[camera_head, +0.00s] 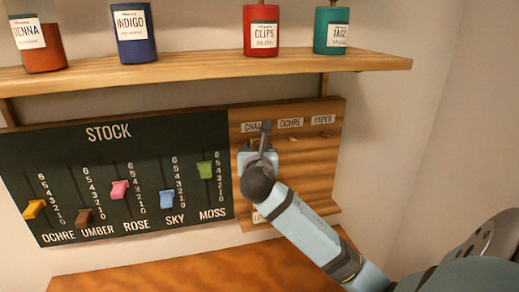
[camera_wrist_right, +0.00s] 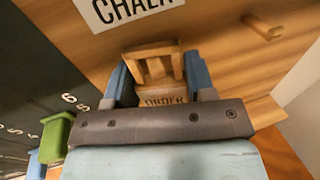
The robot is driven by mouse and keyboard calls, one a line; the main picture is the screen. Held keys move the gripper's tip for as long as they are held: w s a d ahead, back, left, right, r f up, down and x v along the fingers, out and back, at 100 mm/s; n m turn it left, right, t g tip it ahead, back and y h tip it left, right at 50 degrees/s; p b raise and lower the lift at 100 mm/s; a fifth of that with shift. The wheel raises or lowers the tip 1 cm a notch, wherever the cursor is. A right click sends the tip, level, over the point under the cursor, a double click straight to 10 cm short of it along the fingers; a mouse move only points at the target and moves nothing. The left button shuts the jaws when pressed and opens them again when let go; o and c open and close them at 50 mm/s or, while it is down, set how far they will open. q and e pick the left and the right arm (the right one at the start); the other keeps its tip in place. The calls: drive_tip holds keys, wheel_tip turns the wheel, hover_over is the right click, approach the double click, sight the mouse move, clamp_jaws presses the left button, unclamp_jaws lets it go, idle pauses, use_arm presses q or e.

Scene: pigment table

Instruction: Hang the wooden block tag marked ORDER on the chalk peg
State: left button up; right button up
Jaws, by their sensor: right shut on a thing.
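The wooden block tag marked ORDER (camera_wrist_right: 163,98) is between the two blue fingers of my right gripper (camera_wrist_right: 160,84); its open wooden loop faces the board. In the head view my right gripper (camera_head: 262,142) is at the wooden peg board, just under the CHALK label (camera_head: 251,127), and hides the tag. The CHALK label (camera_wrist_right: 128,8) also shows at the top of the wrist view. The chalk peg is hidden behind the tag and gripper, so I cannot tell whether the loop is around it. My left gripper is not in view.
The peg board (camera_head: 312,170) also has an OCHRE label (camera_head: 290,123) and a PAPER label (camera_head: 322,119) with pegs below. Left is the STOCK board (camera_head: 110,185) with coloured sliders; the green slider (camera_wrist_right: 57,128) is near my gripper. A shelf (camera_head: 215,69) with jars is above.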

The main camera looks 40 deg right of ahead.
drive_tip(key=shift+w+d, duration=0.1)
drive_tip(key=shift+d, duration=0.1)
drive_tip(key=o, duration=0.9)
drive_tip(key=shift+o, duration=0.7)
drive_tip(key=shift+d, duration=0.15)
drive_tip(key=shift+r, duration=0.1)
drive_tip(key=shift+c, duration=0.3)
